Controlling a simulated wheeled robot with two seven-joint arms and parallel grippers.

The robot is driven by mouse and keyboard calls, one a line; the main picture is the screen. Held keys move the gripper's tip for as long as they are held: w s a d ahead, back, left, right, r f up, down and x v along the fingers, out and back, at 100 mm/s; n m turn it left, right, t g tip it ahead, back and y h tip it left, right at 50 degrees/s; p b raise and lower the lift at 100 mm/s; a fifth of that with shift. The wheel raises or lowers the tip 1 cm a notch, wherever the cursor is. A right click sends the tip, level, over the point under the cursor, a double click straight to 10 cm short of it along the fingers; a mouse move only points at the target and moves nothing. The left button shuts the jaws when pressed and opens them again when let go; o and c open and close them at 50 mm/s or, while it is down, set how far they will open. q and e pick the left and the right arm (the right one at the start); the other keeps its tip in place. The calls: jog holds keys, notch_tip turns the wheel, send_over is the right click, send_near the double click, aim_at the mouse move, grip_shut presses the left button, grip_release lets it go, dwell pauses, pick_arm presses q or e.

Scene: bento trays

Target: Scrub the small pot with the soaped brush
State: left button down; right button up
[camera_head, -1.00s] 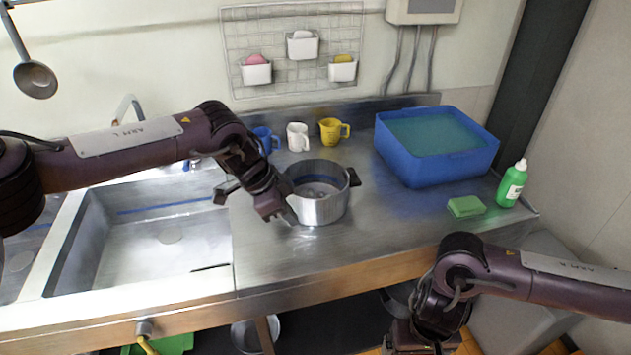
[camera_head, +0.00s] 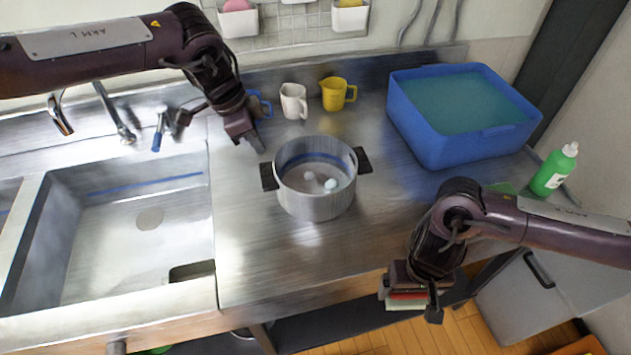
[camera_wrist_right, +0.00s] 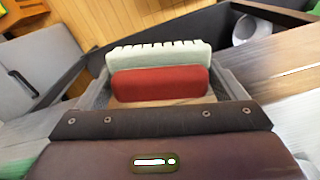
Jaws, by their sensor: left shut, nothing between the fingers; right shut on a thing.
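The small pot (camera_head: 316,200), silver with two dark handles, stands upright on the steel counter, with a few pale blobs on its inside bottom. My left gripper (camera_head: 247,142) is shut and empty just behind and left of the pot, apart from it, near the blue mug. My right gripper (camera_head: 408,292) is shut on the brush, low at the counter's front edge, right of the pot. The brush (camera_wrist_right: 160,72) shows a red body and pale bristles in the right wrist view; its handle is hidden. I cannot tell whether soap is on the bristles.
A blue mug (camera_head: 263,105), white mug (camera_head: 294,100) and yellow mug (camera_head: 336,94) stand behind the pot. A blue tub of water (camera_head: 440,140) and green bottle (camera_head: 555,170) are at right; the green sponge (camera_head: 502,187) is partly hidden by my right arm. The sink (camera_head: 110,290) is left.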

aim_at(266, 165)
pick_arm(q)
jog(key=f, duration=0.1)
jog(key=f+b, duration=0.1)
jog(key=shift+w+f+b, duration=0.25)
jog(key=shift+f+b, duration=0.05)
jog(key=shift+f, duration=0.1)
pick_arm(e)
jog(key=shift+w+f, duration=0.25)
jog(key=shift+f, duration=1)
pick_arm(q)
jog(key=shift+s+r, duration=0.1)
pick_arm(e)
jog(key=shift+s+r, duration=0.1)
pick_arm(q)
jog(key=shift+f, duration=1.05)
pick_arm(e)
jog(key=shift+f, duration=0.35)
pick_arm(q)
notch_tip(266, 165, up, 6)
jog(key=p, duration=0.5)
pick_arm(e)
notch_tip(266, 165, up, 6)
jog(key=shift+f, duration=0.15)
